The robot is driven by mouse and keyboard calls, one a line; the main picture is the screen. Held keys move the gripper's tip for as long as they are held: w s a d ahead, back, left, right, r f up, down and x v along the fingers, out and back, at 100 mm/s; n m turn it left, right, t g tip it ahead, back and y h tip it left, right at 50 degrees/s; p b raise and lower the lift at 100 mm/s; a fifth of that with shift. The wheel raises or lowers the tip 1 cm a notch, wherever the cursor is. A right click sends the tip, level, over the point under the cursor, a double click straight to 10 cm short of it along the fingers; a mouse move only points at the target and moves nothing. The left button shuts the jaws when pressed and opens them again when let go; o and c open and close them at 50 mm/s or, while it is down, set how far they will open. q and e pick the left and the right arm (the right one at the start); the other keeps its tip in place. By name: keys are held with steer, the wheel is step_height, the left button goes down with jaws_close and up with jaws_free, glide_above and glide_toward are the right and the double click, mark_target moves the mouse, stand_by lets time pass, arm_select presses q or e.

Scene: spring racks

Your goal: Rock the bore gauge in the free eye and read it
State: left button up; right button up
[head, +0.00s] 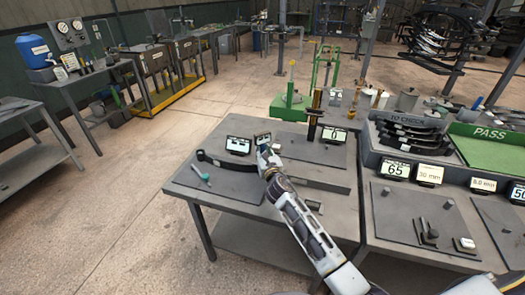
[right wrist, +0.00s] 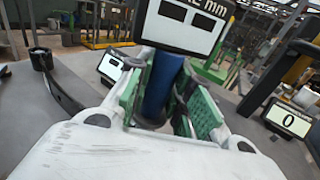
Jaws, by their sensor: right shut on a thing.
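My right gripper (head: 264,149) is shut on the bore gauge (head: 262,138) over the workbench. In the right wrist view the green finger pads of my right gripper (right wrist: 168,105) close on the gauge's blue handle (right wrist: 160,85). Its display (right wrist: 185,22) faces the camera; only "mm" and part of a figure show, so the reading cannot be told. The gauge's lower end is hidden. A dark leaf spring (head: 228,163) lies on the bench, its free eye (head: 201,155) at the left end, also in the right wrist view (right wrist: 40,59). The gauge is right of that eye, apart from it. My left gripper is out of view.
A display (head: 238,145) stands behind the spring, another reading 0 (head: 334,135) farther right. A teal-handled tool (head: 200,174) lies front left. A dark post with gold top (head: 314,112) stands at the back. A rack of springs (head: 412,135) is at right.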

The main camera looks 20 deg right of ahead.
stand_by(0.5)
stand_by(0.8)
stand_by(0.7)
steer(key=shift+f, duration=0.15)
stand_by(0.7)
steer(key=shift+f, duration=0.35)
stand_by(0.5)
steer(key=shift+f+b, duration=0.25)
steer(key=shift+b, duration=0.1)
steer(key=shift+f, duration=0.2)
stand_by(0.3)
steer(key=shift+f+b, duration=0.35)
steer(key=shift+b, duration=0.1)
stand_by(0.4)
steer(key=shift+f, duration=0.2)
